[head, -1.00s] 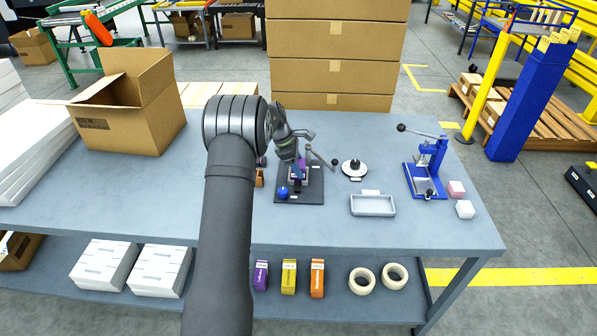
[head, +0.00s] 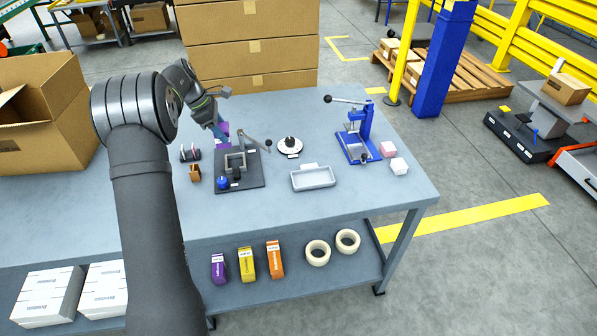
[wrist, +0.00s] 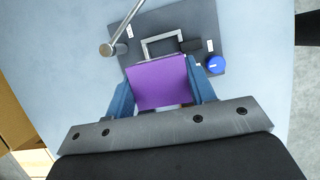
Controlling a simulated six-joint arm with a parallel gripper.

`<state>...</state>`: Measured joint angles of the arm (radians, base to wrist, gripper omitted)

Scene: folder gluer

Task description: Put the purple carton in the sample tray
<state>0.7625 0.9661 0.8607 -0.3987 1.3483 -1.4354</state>
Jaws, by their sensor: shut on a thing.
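The purple carton (wrist: 160,83) is between the two blue fingers of my gripper (wrist: 165,92) in the wrist view. My gripper is shut on it. In the head view my gripper (head: 221,133) holds the purple carton (head: 223,128) above the back edge of a dark fixture plate (head: 252,180), apart from its metal frame. The sample tray (head: 313,178) is a shallow, light grey, empty-looking tray on the table, right of the fixture.
The fixture has a lever with a dark knob (head: 268,145) and a blue knob (head: 223,182). A round black-and-white piece (head: 290,146) stands behind the tray. A blue press (head: 356,135) and pink and white blocks (head: 398,166) are at the right. Front table area is clear.

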